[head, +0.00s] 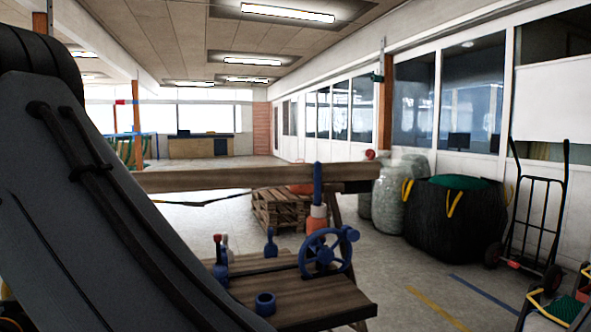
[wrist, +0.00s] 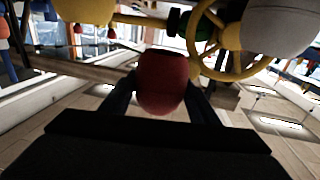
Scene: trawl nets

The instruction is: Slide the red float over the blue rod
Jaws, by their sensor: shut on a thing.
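My gripper (wrist: 160,98) shows in the wrist view, its two dark fingers shut on a rounded dark red float (wrist: 163,80) from either side. The float is clear of the wheel and the yellow and grey parts behind it. In the head view the blue rod (head: 317,184) stands upright by the wooden beam, with a white and orange-red piece (head: 317,219) around or in front of its lower part; I cannot tell which. My gripper and the held float are not visible in the head view, where my dark arm fills the left. I cannot make out the rod in the wrist view.
A wooden bench (head: 290,290) carries a blue handwheel (head: 325,254), a short blue ring (head: 265,303) and several upright pegs. A wooden beam (head: 220,180) crosses behind. A yellow wheel (wrist: 228,70) shows in the wrist view. A black bag (head: 435,222) and hand truck stand right.

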